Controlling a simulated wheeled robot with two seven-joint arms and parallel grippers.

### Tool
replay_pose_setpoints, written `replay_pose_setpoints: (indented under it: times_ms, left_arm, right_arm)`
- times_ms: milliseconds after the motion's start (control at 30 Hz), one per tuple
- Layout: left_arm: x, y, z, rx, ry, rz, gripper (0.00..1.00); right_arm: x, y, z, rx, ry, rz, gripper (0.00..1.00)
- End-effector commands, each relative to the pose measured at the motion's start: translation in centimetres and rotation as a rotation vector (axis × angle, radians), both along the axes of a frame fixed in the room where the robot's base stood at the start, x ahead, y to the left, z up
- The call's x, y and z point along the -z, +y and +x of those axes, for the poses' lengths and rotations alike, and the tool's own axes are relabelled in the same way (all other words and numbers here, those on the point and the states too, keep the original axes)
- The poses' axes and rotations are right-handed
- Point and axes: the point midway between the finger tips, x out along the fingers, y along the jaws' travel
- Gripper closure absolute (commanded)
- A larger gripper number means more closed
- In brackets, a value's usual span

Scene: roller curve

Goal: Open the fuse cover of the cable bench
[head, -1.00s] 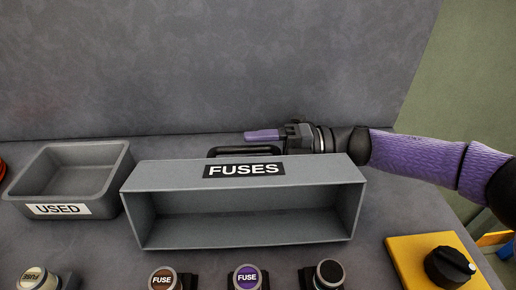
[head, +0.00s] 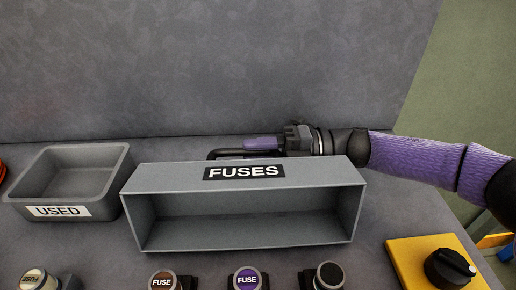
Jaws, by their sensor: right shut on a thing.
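The fuse cover (head: 290,172) is a grey box-like hood labelled FUSES, standing on the bench with its open hollow side facing me. Its black bar handle (head: 214,153) shows behind the top edge. My right gripper (head: 266,144) reaches in from the right behind the cover and is shut on the handle, its purple finger lying along the bar. The lower part of the grip is hidden behind the cover. My left gripper is not in view.
A grey bin labelled USED (head: 114,182) stands left of the cover. Several round fuses line the front edge, one with a purple cap (head: 247,280). A black knob on a yellow plate (head: 407,258) is at the right. A grey wall rises behind.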

Motion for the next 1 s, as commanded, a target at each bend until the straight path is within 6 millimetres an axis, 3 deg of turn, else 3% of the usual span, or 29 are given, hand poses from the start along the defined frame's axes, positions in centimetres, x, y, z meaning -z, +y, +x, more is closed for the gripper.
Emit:
replay_pose_setpoints:
  times_ms: [867, 1000]
  left_arm:
    - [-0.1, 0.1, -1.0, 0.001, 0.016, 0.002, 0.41]
    - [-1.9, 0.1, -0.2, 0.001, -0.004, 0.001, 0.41]
  right_arm:
    - [0.4, 0.0, -0.1, -0.002, 0.003, -0.007, 1.00]
    - [-1.4, 0.0, -0.8, -0.004, -0.081, -0.003, 1.00]
